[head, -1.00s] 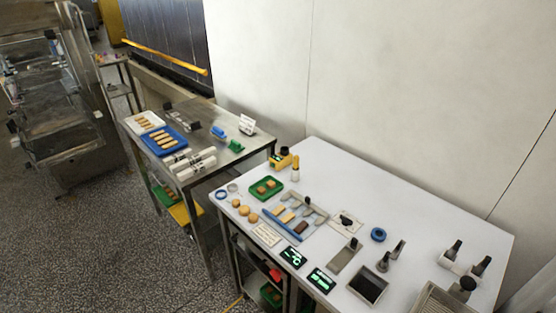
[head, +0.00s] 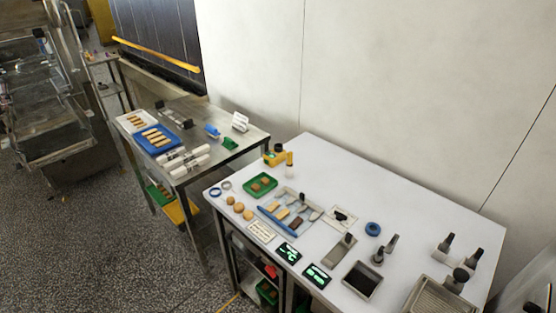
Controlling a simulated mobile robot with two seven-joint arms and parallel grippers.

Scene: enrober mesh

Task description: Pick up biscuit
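Several finger-shaped biscuits (head: 157,138) lie in a row on a blue tray (head: 147,148) on the steel table at left. More lie on a white tray (head: 126,126) beside it. Several round biscuits (head: 238,207) lie loose on the white table near its left corner. A green tray (head: 249,190) holds small brown squares (head: 264,181). A blue-edged holder (head: 276,222) carries bars of different colours. Neither of my grippers is in view.
The white table (head: 400,215) stands in front of a pale wall, with the steel table (head: 215,165) to its left. Dark displays (head: 288,252), a dark square pan (head: 361,281) and dark-handled tools (head: 447,242) occupy the white table. Speckled floor lies open at lower left.

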